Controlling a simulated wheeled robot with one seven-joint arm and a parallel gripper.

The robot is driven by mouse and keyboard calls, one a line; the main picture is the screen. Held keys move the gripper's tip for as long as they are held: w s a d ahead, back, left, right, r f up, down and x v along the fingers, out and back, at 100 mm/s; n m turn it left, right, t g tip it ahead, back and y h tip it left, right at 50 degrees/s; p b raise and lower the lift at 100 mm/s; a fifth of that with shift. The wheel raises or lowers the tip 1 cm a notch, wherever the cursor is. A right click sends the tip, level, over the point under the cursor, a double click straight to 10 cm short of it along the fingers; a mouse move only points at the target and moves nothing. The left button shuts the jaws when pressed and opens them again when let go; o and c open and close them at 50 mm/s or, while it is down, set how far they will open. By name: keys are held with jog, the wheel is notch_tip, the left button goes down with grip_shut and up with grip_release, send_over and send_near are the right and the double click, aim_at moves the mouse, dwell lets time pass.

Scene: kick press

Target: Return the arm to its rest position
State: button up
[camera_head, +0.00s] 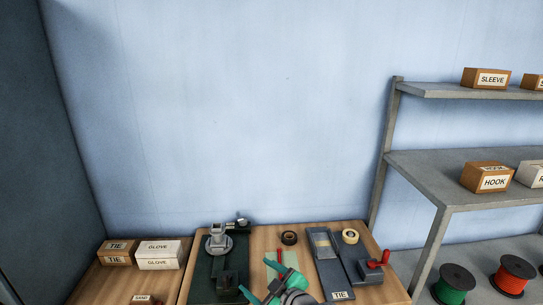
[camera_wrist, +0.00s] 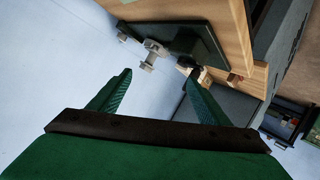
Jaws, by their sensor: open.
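My gripper (camera_head: 262,282) is at the bottom centre of the head view, over the front part of the wooden bench (camera_head: 372,294). Its green fingers are spread apart with nothing between them. In the wrist view my gripper (camera_wrist: 158,92) also shows two parted green fingers and an empty gap. Beyond the fingertips, the wrist view shows the tilted dark base plate (camera_wrist: 190,42) of a press and a grey metal part (camera_wrist: 152,52) on it. In the head view the press (camera_head: 219,240) stands left of my gripper, apart from it.
A dark fixture (camera_head: 328,262) with a TIE label and a red-handled part (camera_head: 377,260) are right of my gripper. Boxes (camera_head: 158,254) stand left. A grey shelf (camera_head: 450,172) with boxes and spools is right. Space above the bench is clear.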

jog(key=s+a+f+m+t+h, duration=0.2)
jog(key=s+f+m+h, duration=0.1)
jog(key=s+f+m, duration=0.5)
jog(key=s+a+f+m+t+h, duration=0.25)
jog(key=s+f+m, duration=0.3)
jog(key=s, duration=0.55)
jog(key=s+d+h, duration=0.1)
jog(key=s+d, duration=0.3)
jog(key=s, duration=0.9)
jog(key=s+d+r+n+h, duration=0.1)
jog(key=s+d, duration=0.3)
jog(key=s, duration=0.9)
jog(key=shift+s+r+h, duration=0.25)
jog(key=shift+s+h, duration=0.1)
jog(key=shift+h, duration=0.1)
